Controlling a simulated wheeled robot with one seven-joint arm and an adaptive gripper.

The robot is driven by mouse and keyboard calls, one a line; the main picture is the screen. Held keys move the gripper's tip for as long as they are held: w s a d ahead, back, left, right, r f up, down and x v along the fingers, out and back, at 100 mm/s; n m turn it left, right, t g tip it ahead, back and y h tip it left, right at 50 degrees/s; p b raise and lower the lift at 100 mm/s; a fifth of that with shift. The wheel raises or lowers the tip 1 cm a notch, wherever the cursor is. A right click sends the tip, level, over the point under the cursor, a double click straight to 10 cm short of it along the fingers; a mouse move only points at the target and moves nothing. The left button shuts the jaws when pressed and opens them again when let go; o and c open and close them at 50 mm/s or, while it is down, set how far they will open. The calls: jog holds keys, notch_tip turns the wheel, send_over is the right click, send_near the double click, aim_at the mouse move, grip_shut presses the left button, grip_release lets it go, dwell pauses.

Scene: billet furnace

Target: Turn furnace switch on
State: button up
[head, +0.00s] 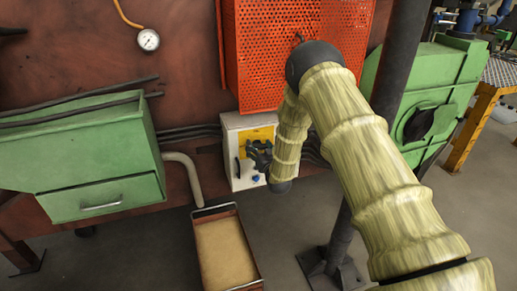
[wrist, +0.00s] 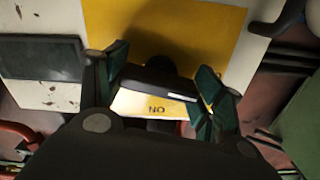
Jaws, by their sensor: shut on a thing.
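The furnace switch is on a white control box (head: 234,123) with a yellow plate (head: 250,138) on its front. In the wrist view, the yellow plate (wrist: 200,17) sits behind a dark rotary switch handle (wrist: 158,83). Letters on a pale strip (wrist: 150,105) read "NO" in this view. My gripper (head: 258,155) is at the front of the box. In the wrist view, my gripper (wrist: 158,88) has its dark green fingers on either side of the handle and is shut on it. The gripper hides part of the handle and plate.
An orange perforated cover (head: 265,50) hangs just above the box. A green cabinet (head: 70,150) stands at left, with a grey pipe (head: 185,170) beside it. A sand-filled tray (head: 202,214) lies below. A dark post (head: 400,55) stands to the right.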

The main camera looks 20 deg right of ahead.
jog(key=m+b, duration=0.1)
jog(key=m, duration=0.3)
jog(key=shift+d+m, duration=0.15)
jog(key=shift+m, duration=0.15)
jog(key=m+b, duration=0.1)
jog(key=m, duration=0.2)
jog(key=shift+f+m+b, duration=0.1)
jog(key=shift+m+b, duration=0.2)
jog(key=shift+m, duration=0.1)
jog(key=m+b, duration=0.2)
jog(key=m, duration=0.2)
jog(key=shift+f, duration=0.1)
jog(key=shift+m+b, duration=1.1)
jog(key=shift+m, duration=0.5)
jog(key=o, duration=1)
jog(key=shift+s, duration=0.1)
